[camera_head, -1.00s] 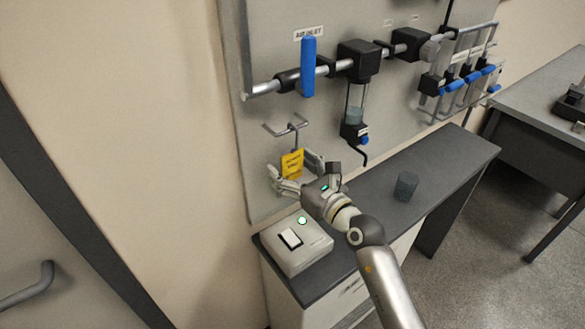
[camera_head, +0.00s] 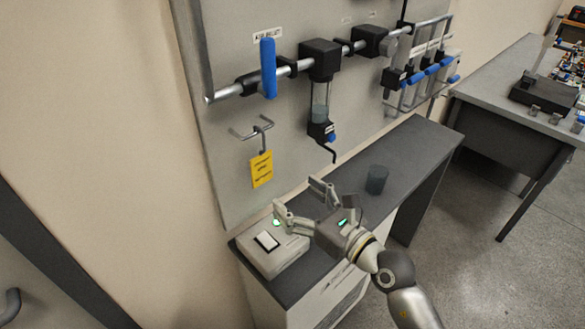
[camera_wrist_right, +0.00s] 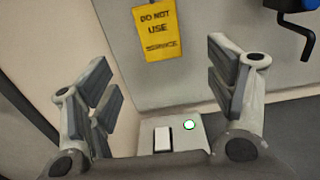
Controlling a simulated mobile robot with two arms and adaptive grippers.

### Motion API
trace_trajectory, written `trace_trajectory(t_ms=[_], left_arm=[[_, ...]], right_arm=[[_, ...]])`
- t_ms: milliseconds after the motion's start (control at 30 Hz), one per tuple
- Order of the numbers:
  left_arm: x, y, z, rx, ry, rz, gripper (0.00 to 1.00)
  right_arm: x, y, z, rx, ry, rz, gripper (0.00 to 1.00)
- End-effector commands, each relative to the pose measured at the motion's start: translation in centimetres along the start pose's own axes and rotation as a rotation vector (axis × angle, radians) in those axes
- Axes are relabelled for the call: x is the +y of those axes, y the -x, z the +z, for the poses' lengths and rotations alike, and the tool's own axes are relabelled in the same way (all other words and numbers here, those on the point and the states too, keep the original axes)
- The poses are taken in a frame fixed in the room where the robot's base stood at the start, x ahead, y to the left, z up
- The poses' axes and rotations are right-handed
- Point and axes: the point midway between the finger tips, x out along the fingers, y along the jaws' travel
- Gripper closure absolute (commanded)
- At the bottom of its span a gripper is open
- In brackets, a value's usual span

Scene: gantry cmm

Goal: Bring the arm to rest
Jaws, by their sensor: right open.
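My right gripper (camera_head: 300,203) is open and empty. In the head view it hangs over the narrow dark shelf, beside and above the switch box. In the right wrist view its two fingers (camera_wrist_right: 165,95) stand wide apart with nothing between the pads. My left gripper is not in view.
A grey switch box (camera_head: 273,254) with a white rocker and green light sits on the shelf (camera_head: 415,150). A dark cup (camera_head: 377,179) stands right of the gripper. The panel carries a pipe with a blue lever (camera_head: 268,68) and a filter bowl (camera_head: 321,98). A workbench (camera_head: 510,90) stands at right.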

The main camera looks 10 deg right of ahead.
Motion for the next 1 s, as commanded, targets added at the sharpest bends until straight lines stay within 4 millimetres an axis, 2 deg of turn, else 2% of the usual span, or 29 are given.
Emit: trace_trajectory(t_ms=[167,267,367,500,600,667,767,900,1000], left_arm=[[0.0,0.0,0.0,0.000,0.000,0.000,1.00],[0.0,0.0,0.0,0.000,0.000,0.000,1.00],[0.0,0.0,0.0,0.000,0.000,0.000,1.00],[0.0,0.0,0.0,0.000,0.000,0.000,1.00],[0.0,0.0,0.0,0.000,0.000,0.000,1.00],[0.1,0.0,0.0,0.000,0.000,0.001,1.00],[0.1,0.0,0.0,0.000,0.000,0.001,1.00],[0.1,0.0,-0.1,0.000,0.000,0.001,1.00],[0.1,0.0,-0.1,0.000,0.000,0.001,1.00]], right_arm=[[0.1,0.2,0.4,-0.020,-0.024,-0.002,0.23],[0.0,0.8,2.0,-0.098,-0.121,-0.012,0.23],[-0.7,2.1,4.7,-0.239,-0.312,-0.041,0.23],[-3.7,5.3,7.8,-0.469,-0.671,-0.124,0.23],[-6.7,8.1,8.3,-0.616,-0.937,-0.210,0.23],[-8.6,9.8,7.8,-0.693,-1.097,-0.273,0.23],[-11.3,12.7,5.5,-0.806,-1.363,-0.398,0.23],[-13.5,16.4,0.1,-0.924,-1.727,-0.617,0.23],[-13.3,18.9,-4.7,-0.971,-1.973,-0.809,0.23]])
